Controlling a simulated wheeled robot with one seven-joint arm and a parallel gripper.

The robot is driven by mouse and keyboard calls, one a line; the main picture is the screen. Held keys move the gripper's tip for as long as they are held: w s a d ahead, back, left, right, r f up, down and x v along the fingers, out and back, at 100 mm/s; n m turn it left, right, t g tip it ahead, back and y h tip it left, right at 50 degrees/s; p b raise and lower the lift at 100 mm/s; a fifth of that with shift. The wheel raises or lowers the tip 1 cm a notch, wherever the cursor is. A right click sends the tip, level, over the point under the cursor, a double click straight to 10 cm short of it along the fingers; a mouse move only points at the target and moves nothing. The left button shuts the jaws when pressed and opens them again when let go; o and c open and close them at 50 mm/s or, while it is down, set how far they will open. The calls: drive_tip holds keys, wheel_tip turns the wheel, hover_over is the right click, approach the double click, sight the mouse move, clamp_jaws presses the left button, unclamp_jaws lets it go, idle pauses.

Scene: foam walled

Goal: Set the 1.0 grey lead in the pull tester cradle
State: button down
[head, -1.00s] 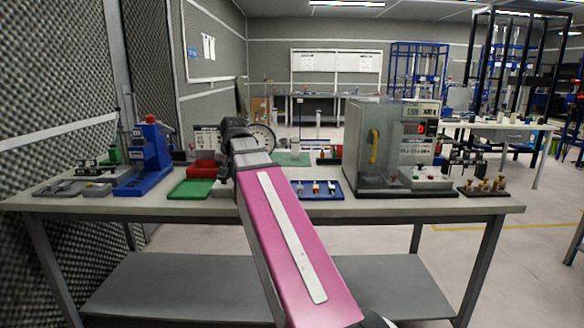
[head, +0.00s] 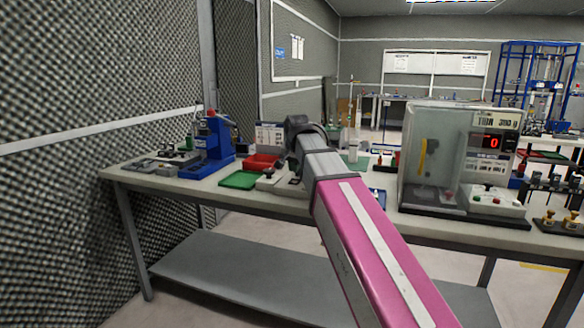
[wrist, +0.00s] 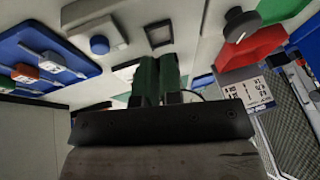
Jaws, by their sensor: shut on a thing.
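My gripper (wrist: 158,75) shows in the wrist view with its two dark green fingers close together. It is shut on a lead, mostly hidden between the fingers; a thin dark wire shows at their right, and its colour and label cannot be read. In the head view my pink arm hides the gripper. The pull tester appears to be the clear-walled cabinet (head: 415,150) right of my arm, with a yellow handle and a red display reading 0. I cannot make out its cradle. A blue tray (wrist: 75,55) with other leads lies at the left of the wrist view.
A blue press (head: 213,145) stands farther left, near the foam wall (head: 80,180). Brass-coloured pieces (head: 571,220) stand at the right end.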

sight(291, 187)
drive_tip(key=shift+a, duration=0.6)
drive_tip(key=shift+f, duration=0.1)
drive_tip(key=shift+f, duration=2.1)
drive_tip(key=shift+f, duration=0.6)
drive_tip(key=c, duration=1.2)
unclamp_jaws()
drive_tip(key=v, duration=1)
drive_tip(key=shift+r, duration=0.45)
drive_tip(key=shift+s+a, duration=0.1)
drive_tip(key=shift+s, duration=0.05)
